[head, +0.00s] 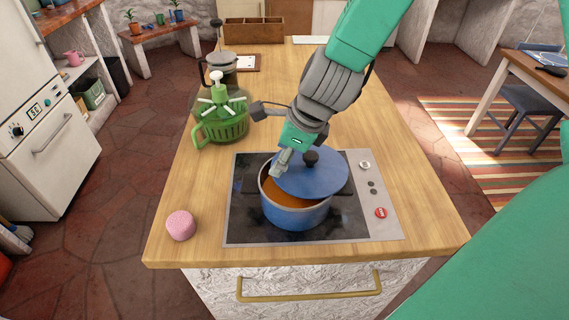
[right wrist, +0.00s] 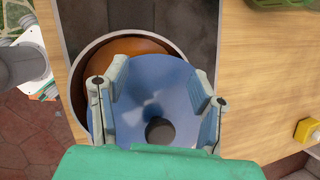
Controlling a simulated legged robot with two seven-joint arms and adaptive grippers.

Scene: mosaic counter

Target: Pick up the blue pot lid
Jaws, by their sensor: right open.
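The blue pot lid (head: 325,180) with a black knob (head: 311,158) lies off-centre over the right part of the blue pot (head: 292,215). Orange soup (head: 284,198) shows in the uncovered left part. My right gripper (head: 288,163) is open at the lid's upper left side, close to the knob. In the right wrist view, the open fingers (right wrist: 158,88) spread on either side of the lid (right wrist: 150,82), and the dark knob (right wrist: 160,131) shows near the palm. I cannot tell whether the fingers touch the lid. My left gripper is not in view.
The pot stands on a black cooktop (head: 243,215) with a red button (head: 381,213). A green jug (head: 225,126) and a french press (head: 222,68) stand at the left of the wooden counter (head: 400,165). A pink sponge (head: 181,225) lies at front left. The counter's right side is clear.

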